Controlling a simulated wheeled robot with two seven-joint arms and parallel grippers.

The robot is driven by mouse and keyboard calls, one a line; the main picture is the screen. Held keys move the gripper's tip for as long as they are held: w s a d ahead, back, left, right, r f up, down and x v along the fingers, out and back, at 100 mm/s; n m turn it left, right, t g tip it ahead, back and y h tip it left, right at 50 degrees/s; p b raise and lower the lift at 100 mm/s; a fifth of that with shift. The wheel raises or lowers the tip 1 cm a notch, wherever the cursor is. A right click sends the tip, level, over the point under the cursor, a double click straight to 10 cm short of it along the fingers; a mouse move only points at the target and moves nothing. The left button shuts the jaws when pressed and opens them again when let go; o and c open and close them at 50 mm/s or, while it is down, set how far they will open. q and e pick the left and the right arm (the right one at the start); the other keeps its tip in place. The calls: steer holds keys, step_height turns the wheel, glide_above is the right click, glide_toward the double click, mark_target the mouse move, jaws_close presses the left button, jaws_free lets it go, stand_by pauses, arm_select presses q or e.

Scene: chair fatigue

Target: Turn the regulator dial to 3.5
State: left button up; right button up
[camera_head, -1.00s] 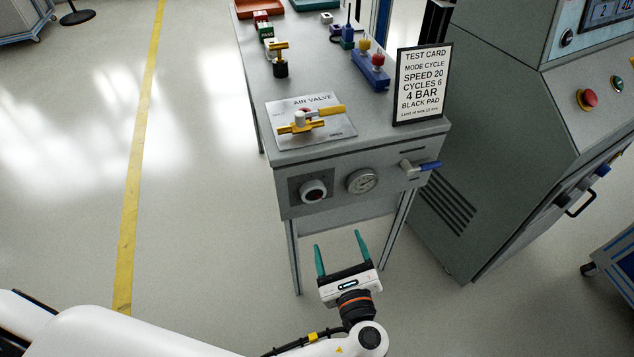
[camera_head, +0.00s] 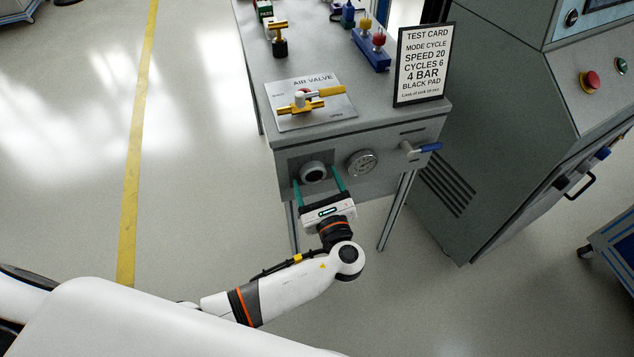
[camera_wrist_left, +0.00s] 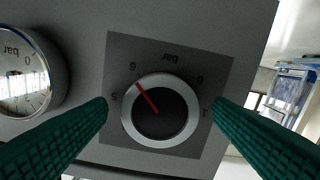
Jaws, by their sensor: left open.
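The regulator dial (camera_head: 313,172) is a round black knob with a pale ring on the front panel of the grey bench. In the left wrist view the dial (camera_wrist_left: 160,110) appears upside down, with a red pointer line aimed up and left, near the mark that looks like 6. My left gripper (camera_head: 317,184) is open, its two teal fingers on either side of the dial. In the left wrist view the fingers flank the dial with gaps and do not appear to touch it. My right gripper is not in view.
A pressure gauge (camera_head: 361,163) sits right of the dial and a blue-handled valve (camera_head: 420,149) further right. The bench top holds an air valve plate (camera_head: 340,108) with yellow handles and a test card (camera_head: 423,65). A grey machine (camera_head: 500,130) stands to the right.

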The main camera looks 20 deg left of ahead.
arm_select(q)
steer(key=c, duration=1)
steer(key=shift+o, duration=0.2)
